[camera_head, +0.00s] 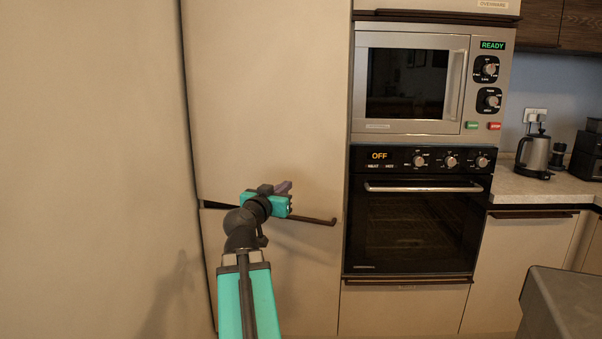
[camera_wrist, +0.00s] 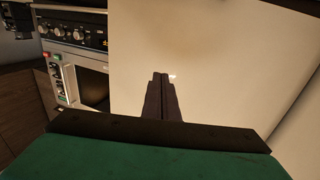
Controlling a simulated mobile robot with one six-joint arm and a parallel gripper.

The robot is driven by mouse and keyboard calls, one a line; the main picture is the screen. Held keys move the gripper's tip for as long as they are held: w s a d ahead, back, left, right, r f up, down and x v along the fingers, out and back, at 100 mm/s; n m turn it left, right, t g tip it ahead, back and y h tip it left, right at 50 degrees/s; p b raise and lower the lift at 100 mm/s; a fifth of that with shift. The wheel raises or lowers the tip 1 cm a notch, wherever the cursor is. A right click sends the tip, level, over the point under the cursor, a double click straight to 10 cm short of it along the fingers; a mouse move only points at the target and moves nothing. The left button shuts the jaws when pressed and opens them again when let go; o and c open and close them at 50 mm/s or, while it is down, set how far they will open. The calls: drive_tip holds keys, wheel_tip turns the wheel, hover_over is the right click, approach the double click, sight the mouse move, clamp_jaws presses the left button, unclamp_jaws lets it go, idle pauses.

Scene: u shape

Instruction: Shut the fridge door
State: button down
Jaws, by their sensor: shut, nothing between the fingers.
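The fridge door (camera_head: 268,95) is a tall, plain beige panel left of the microwave and oven in the head view. It looks close to flush with the units beside it; I cannot tell if a small gap is left. A dark handle strip (camera_head: 318,220) runs along its lower edge, partly hidden by my arm. My gripper (camera_head: 284,187) is in front of the panel's lower part, fingers together and empty. In the wrist view my gripper (camera_wrist: 161,76) points at the beige panel (camera_wrist: 215,60); I cannot tell if the fingertips touch it.
The microwave (camera_head: 462,95) and the oven (camera_head: 358,235) stand right of the fridge. A kettle (camera_head: 535,155) is on the counter at far right. A grey worktop corner (camera_head: 570,300) juts in at lower right. A beige wall or panel (camera_head: 90,150) fills the left.

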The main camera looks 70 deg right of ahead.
drive_tip(key=shift+d+r+p, duration=0.15)
drive_tip(key=shift+d+p, duration=0.45)
drive_tip(key=shift+p, duration=1.9)
drive_tip(key=d+p, duration=0.1)
drive_tip(key=p, duration=0.6)
drive_tip(key=shift+w, duration=0.1)
drive_tip(key=p, duration=0.7)
approach(304, 171)
drive_tip(key=shift+d, duration=3.2)
drive_tip(key=shift+w, duration=0.1)
